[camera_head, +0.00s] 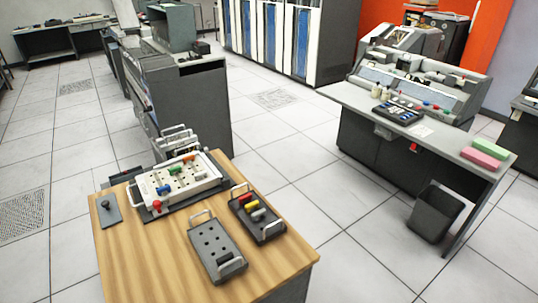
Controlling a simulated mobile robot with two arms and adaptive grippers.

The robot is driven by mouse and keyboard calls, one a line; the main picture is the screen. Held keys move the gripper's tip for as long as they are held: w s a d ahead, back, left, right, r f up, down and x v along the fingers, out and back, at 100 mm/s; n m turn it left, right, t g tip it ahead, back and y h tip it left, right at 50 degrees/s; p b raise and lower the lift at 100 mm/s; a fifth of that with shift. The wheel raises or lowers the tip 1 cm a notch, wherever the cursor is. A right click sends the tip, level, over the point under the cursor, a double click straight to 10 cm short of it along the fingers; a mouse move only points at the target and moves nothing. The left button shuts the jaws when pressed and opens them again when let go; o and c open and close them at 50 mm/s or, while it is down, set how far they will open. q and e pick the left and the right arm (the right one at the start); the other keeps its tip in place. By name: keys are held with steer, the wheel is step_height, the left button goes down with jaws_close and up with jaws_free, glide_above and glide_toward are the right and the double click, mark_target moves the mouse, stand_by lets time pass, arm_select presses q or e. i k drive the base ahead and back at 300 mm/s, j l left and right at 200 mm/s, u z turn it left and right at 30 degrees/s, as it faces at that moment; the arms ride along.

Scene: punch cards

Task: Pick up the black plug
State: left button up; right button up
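A white board (205,188) behind holds several coloured plugs, such as a blue one (164,190) and a red one (157,205). Neither of my grippers is in view.
The wooden table (140,262) has bare room at its front left. A small grey plate with a dark knob (110,212) lies at its left edge. A grey desk (455,150) with a panel and pink and green blocks stands right, beside a dark bin (433,216). Tiled floor lies between.

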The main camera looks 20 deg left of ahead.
mark_target(223, 259)
steer(key=u, duration=1.1)
